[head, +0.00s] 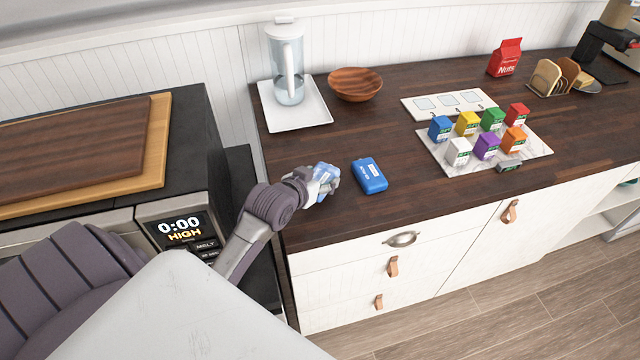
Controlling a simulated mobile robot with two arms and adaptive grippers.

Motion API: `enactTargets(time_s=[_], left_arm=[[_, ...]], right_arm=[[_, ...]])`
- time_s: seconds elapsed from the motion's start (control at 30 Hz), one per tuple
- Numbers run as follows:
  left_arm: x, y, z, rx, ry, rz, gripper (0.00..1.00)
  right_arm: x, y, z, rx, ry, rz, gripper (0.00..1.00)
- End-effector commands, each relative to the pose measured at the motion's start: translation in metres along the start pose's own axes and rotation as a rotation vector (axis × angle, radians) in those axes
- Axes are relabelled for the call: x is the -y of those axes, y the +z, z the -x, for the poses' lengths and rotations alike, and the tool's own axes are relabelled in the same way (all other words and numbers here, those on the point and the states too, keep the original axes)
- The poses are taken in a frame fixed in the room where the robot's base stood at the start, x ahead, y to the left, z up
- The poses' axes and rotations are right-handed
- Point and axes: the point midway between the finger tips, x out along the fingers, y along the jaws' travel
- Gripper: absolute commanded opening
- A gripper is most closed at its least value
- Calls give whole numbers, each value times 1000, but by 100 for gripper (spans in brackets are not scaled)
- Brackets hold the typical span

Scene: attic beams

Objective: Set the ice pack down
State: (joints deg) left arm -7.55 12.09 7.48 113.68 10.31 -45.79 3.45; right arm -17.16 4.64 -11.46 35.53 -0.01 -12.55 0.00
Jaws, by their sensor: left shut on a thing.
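My left gripper (323,188) reaches in over the front left part of the dark wooden counter (330,220). It is shut on a small pale-blue, partly clear thing, which I take to be the ice pack (326,171). The fingers hide part of it, and I cannot tell whether it touches the counter. A solid blue block (369,176) with small white print lies on the counter just right of the gripper, apart from it. My right gripper is not in view.
Behind stand a water jug (288,65) on a white tray (298,118) and a wooden bowl (356,84). Several coloured cartons stand on a marble board (536,149) to the right. A microwave (178,235) is at the left. The counter between bowl and blue block is clear.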

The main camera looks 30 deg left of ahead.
Motion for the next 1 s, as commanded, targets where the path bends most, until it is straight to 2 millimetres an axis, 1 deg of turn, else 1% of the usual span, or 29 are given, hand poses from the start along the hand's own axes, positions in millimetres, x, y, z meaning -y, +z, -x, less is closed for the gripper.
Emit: enactTargets(time_s=[0.03,0.1,0.2,0.57,0.6,0.67,0.7,0.73,1.0], left_arm=[[-1,8,-3,6,1,2,21],[-1,16,-8,4,0,2,21],[-1,24,-12,1,0,1,21],[-1,28,-15,1,0,0,21],[-1,29,-15,2,0,0,67],[-1,28,-15,2,0,0,77],[-1,28,-15,2,0,0,84],[-1,28,-15,2,0,0,89],[-1,28,-14,2,0,0,89]], right_arm=[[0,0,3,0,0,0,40],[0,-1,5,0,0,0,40],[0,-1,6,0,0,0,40],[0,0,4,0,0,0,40],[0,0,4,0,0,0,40],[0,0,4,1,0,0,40],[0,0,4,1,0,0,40],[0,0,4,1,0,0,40],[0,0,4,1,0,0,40]])
